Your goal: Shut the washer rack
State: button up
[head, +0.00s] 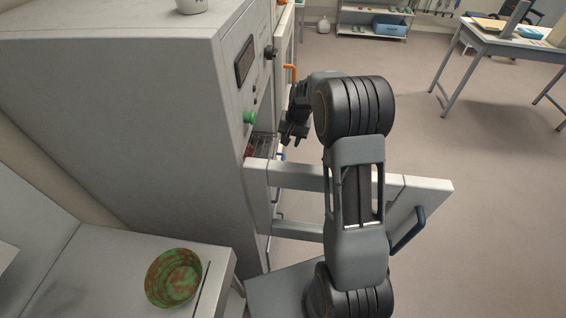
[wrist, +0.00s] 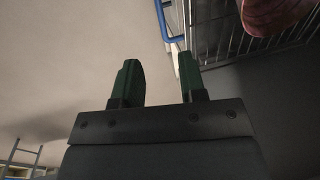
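The washer is the tall grey cabinet (head: 130,110) at left in the head view. Its wire rack (head: 262,146) shows in the opening below the control panel, partly hidden by my arm; it also shows at top right in the wrist view (wrist: 235,30), with a reddish item (wrist: 275,14) in it. A blue bar (wrist: 170,20) runs beside the rack. My gripper (head: 294,138) is near the washer's opening, right of the rack. Its green fingers (wrist: 160,85) stand apart with nothing between them, below the blue bar in the wrist view.
A pale panel (head: 430,200) with a blue handle (head: 408,230) juts out right of the washer, behind my arm. A green-brown bowl (head: 174,277) sits on the counter (head: 125,255) at lower left. A table (head: 520,45) stands far right. Floor between is clear.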

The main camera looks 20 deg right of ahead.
jog(key=f+p, duration=0.1)
jog(key=f, duration=0.3)
jog(key=a+f+p, duration=0.1)
jog(key=f, duration=0.4)
jog(key=w+a+f+p, duration=0.1)
jog(key=f, duration=0.3)
jog(key=shift+a+f, duration=0.1)
jog(key=shift+f, duration=0.05)
jog(key=shift+c, duration=0.4)
grip_shut()
jog(key=shift+w, duration=0.1)
